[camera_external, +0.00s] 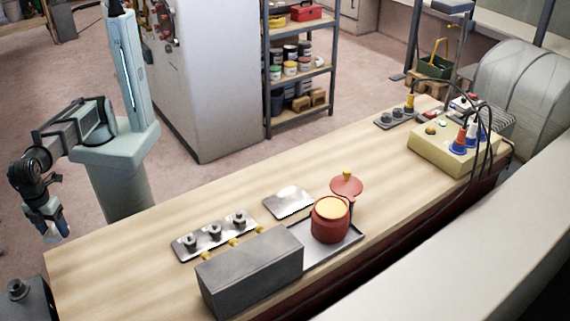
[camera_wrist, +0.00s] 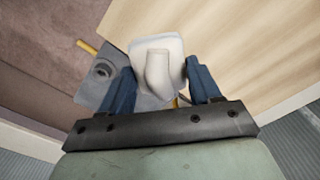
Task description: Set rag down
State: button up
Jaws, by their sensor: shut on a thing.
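My gripper (camera_external: 48,230) is off the left end of the wooden counter (camera_external: 120,250), in the air beside it. In the wrist view its two blue fingers (camera_wrist: 161,78) are shut on a white, rounded thing, which I take to be the rag (camera_wrist: 157,50). The rag sticks out past the fingertips, and its lower end is partly hidden by the gripper. In the outside view only a small pale bit of it shows at the fingertips.
A dark grey unit with a round knob (camera_external: 17,288) stands at the lower left. The counter holds a metal plate with several knobs (camera_external: 214,247), a grey box (camera_external: 250,275), a red pot (camera_external: 331,225) and a flat metal plate (camera_external: 289,202). The counter's left end is bare.

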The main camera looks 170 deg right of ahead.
jog(key=s+a+r+n, duration=0.1)
jog(key=s+a+n, duration=0.15)
jog(key=a, duration=0.85)
jog(key=s+a+n, duration=0.1)
jog(key=s+a, duration=0.2)
jog(key=a, duration=0.7)
notch_tip(320, 180, up, 4)
jog(key=n, duration=0.4)
send_over(301, 239)
jog(key=w, duration=0.3)
notch_tip(301, 239, down, 18)
jog(key=shift+a+r, duration=0.15)
jog(key=shift+r, duration=0.1)
jog(key=shift+f, duration=0.15)
jog(key=o, duration=0.7)
jog(key=shift+o, duration=0.2)
notch_tip(301, 239, up, 12)
